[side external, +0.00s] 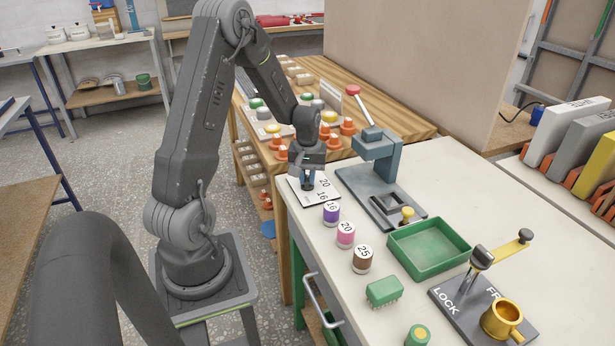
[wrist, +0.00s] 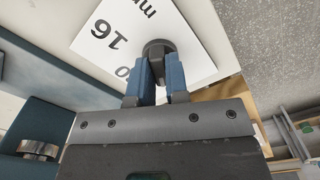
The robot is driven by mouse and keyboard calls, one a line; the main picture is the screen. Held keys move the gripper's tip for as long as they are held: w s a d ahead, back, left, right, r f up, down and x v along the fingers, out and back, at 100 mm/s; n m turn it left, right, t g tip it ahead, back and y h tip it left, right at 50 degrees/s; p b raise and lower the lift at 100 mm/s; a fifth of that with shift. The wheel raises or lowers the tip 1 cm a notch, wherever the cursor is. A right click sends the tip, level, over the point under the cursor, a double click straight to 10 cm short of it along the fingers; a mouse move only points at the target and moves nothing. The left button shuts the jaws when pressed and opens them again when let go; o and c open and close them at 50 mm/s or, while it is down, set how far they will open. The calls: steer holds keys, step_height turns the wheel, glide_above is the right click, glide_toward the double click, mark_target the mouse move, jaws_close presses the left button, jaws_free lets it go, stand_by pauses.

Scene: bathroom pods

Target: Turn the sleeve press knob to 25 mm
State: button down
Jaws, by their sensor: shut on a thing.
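In the wrist view the knob (wrist: 158,46) stands between my blue finger pads, over the same dial plate (wrist: 185,45) printed with 16 and part of "mm". My gripper (side external: 307,181) comes down from above and is shut on the knob; its fingertips also show in the wrist view (wrist: 160,66). The side view shows 20 and 16 on the plate. A 25 mark and the knob's pointer cannot be made out. The blue-grey sleeve press (side external: 376,146) stands just right of the dial.
Sleeves marked 16 (side external: 331,213), 20 (side external: 345,233) and 25 (side external: 362,258) stand in a row in front of the dial. A green tray (side external: 428,270) and a LOCK plate with a lever (side external: 500,255) are to the right. The bench behind the tray is clear.

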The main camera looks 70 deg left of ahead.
mark_target(308, 178)
steer(key=c, duration=1.1)
jaws_free()
step_height(308, 178, up, 14)
steer(key=shift+f, duration=0.1)
steer(key=s+d+r+m+t+y, duration=0.1)
steer(key=d+r+m, duration=0.25)
steer(key=d, duration=0.45)
steer(key=s+d+r+m+t, duration=0.1)
steer(key=d+r+m+t, duration=0.2)
steer(key=d, duration=0.5)
steer(key=s+d+m, duration=0.2)
steer(key=s+d, duration=0.1)
steer(key=s+d+r+m+t, duration=0.1)
steer(key=s+d, duration=0.2)
steer(key=d, duration=0.1)
steer(key=s+d+r+m+h, duration=0.1)
steer(key=s+d+m, duration=0.1)
steer(key=s+d, duration=0.1)
steer(key=shift+d+m+t, duration=0.3)
steer(key=shift+d+m, duration=0.05)
steer(key=shift+d, duration=0.1)
